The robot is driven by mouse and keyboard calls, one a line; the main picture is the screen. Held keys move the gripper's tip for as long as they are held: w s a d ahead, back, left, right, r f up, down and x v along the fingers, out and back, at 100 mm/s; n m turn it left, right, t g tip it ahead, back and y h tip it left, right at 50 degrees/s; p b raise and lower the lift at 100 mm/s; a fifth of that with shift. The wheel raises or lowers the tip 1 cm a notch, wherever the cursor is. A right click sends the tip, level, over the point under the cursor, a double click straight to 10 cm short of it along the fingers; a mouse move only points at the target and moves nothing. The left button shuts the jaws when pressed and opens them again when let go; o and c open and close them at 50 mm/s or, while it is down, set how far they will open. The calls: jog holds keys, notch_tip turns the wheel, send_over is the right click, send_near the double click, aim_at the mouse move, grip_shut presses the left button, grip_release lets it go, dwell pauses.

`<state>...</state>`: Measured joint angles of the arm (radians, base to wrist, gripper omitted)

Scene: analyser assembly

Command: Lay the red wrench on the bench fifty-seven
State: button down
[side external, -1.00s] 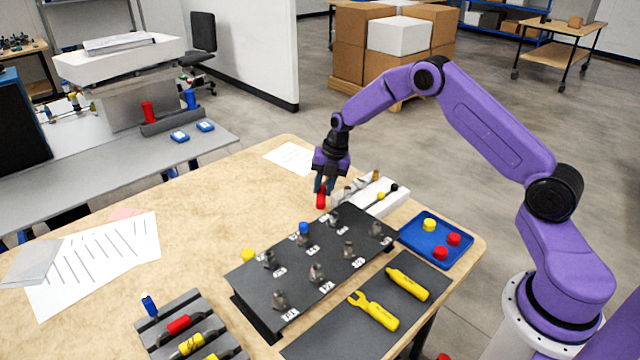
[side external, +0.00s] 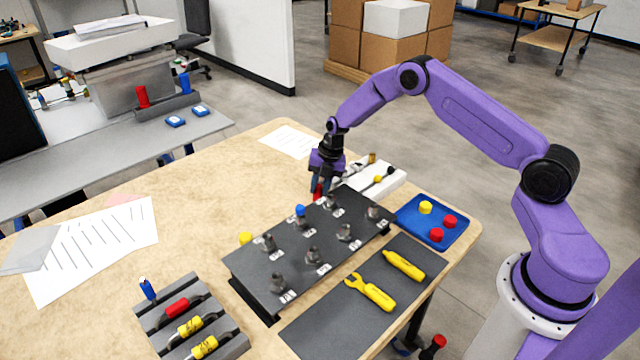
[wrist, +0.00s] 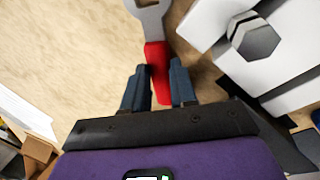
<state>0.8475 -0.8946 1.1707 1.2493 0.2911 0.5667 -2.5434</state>
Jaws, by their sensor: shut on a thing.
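The red wrench has a red handle (wrist: 158,70) and a grey metal head (wrist: 150,14). My gripper (wrist: 158,88) is shut on the handle, with one finger on each side in the wrist view. The head points away from my gripper. In the side view, my gripper (side external: 318,189) is low over the far side of the tan bench (side external: 205,215), just behind the black stand. Only a bit of the red handle (side external: 318,190) shows there. I cannot tell whether the wrench touches the bench. No bench number is readable.
The black stand (side external: 265,285) with several knobs is close in front of my gripper. A white block (side external: 385,180) is close on the right. A blue tray (side external: 410,222) and yellow tools (side external: 370,292) lie nearer. The bench left of my gripper is clear.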

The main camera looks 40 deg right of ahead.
jog(key=shift+f, duration=0.3)
dwell(0.5)
jog(key=c, duration=0.8)
grip_release()
jog(key=v, duration=1.7)
jog(key=shift+s+d+r, duration=0.1)
jog(key=shift+s+r, duration=0.05)
jog(key=s+a+r+m+g, duration=0.1)
jog(key=s+a+r+m, duration=0.2)
jog(key=s+a, duration=0.55)
jog(key=s+a+r+m, duration=0.3)
jog(key=s+a+r, duration=0.1)
jog(key=s+a, duration=0.4)
jog(key=s+d+m, duration=0.1)
jog(key=s+m, duration=0.1)
jog(key=s, duration=0.6)
jog(key=s+d+m+h, duration=0.1)
jog(key=s+m, duration=0.2)
jog(key=s, duration=0.5)
jog(key=s+d+m, duration=0.1)
jog(key=s+m, duration=0.2)
jog(key=s, duration=0.5)
jog(key=shift+d+r+g, duration=0.3)
jog(key=shift+d, duration=0.1)
